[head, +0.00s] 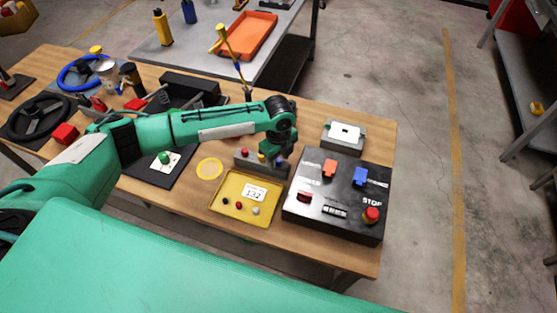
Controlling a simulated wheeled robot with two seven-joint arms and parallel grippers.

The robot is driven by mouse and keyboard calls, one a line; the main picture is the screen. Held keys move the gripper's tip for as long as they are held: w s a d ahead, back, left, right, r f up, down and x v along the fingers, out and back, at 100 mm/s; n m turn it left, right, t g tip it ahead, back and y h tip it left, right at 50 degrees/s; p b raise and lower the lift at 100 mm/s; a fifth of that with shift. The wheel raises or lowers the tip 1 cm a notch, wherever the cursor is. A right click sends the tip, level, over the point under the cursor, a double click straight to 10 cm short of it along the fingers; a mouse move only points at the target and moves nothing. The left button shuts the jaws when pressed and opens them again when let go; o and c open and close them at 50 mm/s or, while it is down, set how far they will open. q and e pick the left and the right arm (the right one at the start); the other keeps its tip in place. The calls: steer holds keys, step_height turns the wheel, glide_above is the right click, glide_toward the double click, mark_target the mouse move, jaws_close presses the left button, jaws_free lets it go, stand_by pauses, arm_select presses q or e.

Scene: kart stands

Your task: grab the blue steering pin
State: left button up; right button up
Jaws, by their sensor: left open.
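A low grey rack (250,167) stands on the wooden workbench and holds short coloured pins in a row. A red pin (244,153) is at its left end and a yellow pin (261,158) is near its middle. A small patch of blue at the right end, by my fingers, looks like the blue steering pin (279,161); it is mostly hidden. My left gripper (274,157) is open and points down over the right part of the rack. Whether its fingers stand around the blue pin or touch it, I cannot tell. My right gripper is out of view.
A yellow tray (221,209) lies in front of the rack. A black control box (299,213) with a red stop button is to the right, with a grey box (358,145) behind it. Steering wheels (12,132) and a black mat (137,171) are at left.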

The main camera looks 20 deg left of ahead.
arm_select(q)
jaws_close()
steer(key=shift+r, duration=0.1)
